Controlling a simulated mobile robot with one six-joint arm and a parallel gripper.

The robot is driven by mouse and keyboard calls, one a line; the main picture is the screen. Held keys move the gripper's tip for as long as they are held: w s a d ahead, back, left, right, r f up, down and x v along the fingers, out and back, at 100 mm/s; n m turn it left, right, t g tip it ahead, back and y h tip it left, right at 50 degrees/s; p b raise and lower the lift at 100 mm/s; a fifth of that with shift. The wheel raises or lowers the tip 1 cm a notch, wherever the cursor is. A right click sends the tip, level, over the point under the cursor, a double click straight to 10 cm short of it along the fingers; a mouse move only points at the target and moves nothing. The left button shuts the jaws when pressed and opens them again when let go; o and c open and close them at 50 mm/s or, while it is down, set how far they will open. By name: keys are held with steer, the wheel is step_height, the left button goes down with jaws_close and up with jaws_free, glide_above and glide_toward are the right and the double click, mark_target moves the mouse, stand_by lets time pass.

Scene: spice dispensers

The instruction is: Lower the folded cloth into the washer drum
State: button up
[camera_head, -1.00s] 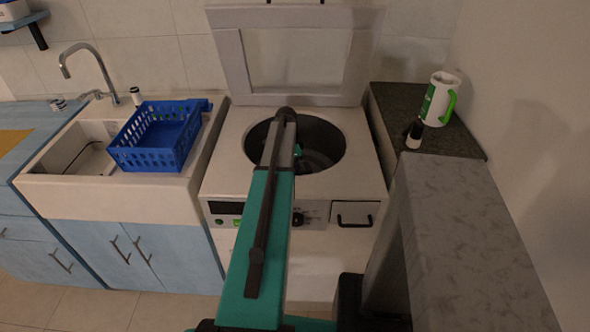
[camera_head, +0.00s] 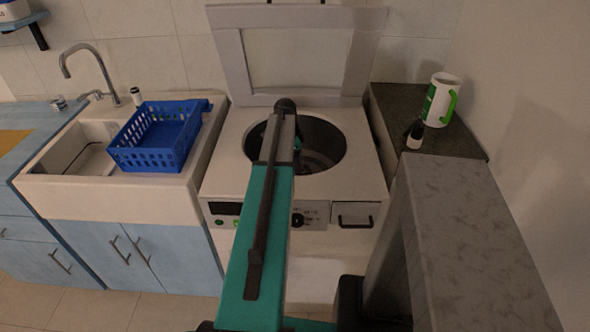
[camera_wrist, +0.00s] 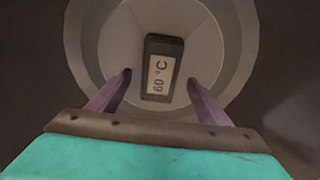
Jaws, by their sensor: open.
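The washer (camera_head: 235,165) stands in the middle of the head view with its lid (camera_head: 228,60) raised. Its round drum (camera_head: 325,150) is open at the top and dark inside. My arm crosses in front of the drum and hides its left part. My gripper (camera_wrist: 159,79) shows in the wrist view with two purple fingers apart. Between and just beyond the fingertips is a dark block (camera_wrist: 163,47) with a pale label reading "60 °C". The block appears against a pale round surface (camera_wrist: 115,40) with a grey ring around it. I cannot make out a folded cloth in either view.
A blue basket (camera_head: 165,150) sits on the sink (camera_head: 45,180) to the left. On the dark counter (camera_head: 440,155) to the right stand a white and green mug (camera_head: 434,105) and a small dark-topped bottle (camera_head: 414,137). A grey slab (camera_head: 475,240) rises at the front right.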

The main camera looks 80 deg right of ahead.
step_height(320, 180, up, 10)
steer(key=w+b, duration=0.1)
steer(key=shift+a+r, duration=0.15)
steer(key=shift+a, duration=0.1)
steer(key=shift+w, duration=0.1)
stand_by(0.8)
